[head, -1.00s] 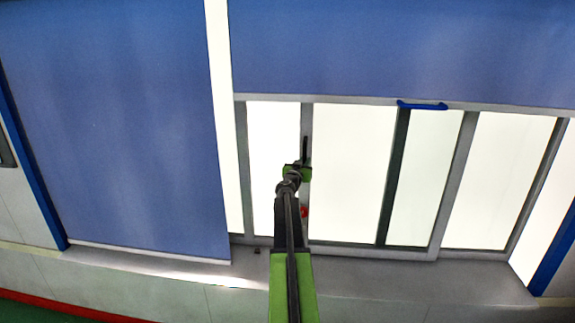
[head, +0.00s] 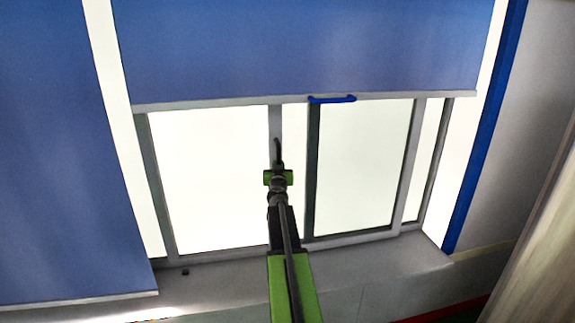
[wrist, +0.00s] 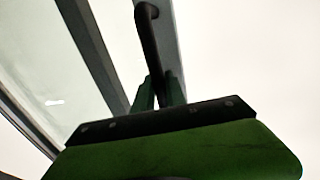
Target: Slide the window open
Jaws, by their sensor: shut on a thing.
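The window fills the middle of the head view, below a half-lowered blue blind. Its sliding pane has a grey frame (head: 405,190) and stands toward the right. A wide bright pane area or gap lies left of its left upright. A dark upright (head: 312,180) shows just right of that upright. The dark bar handle (head: 276,149) is on the left upright; it also shows in the wrist view (wrist: 148,42). My gripper (head: 278,170) is shut on the handle's lower part. Its green fingers (wrist: 160,93) hide the handle's lower end.
The blue blind (head: 300,50) hangs over the upper window, with a blue pull (head: 332,99) at its bottom edge. Another blue blind (head: 50,170) covers the left. A grey sill (head: 220,284) runs below. A pale brown surface (head: 540,260) stands close at the right.

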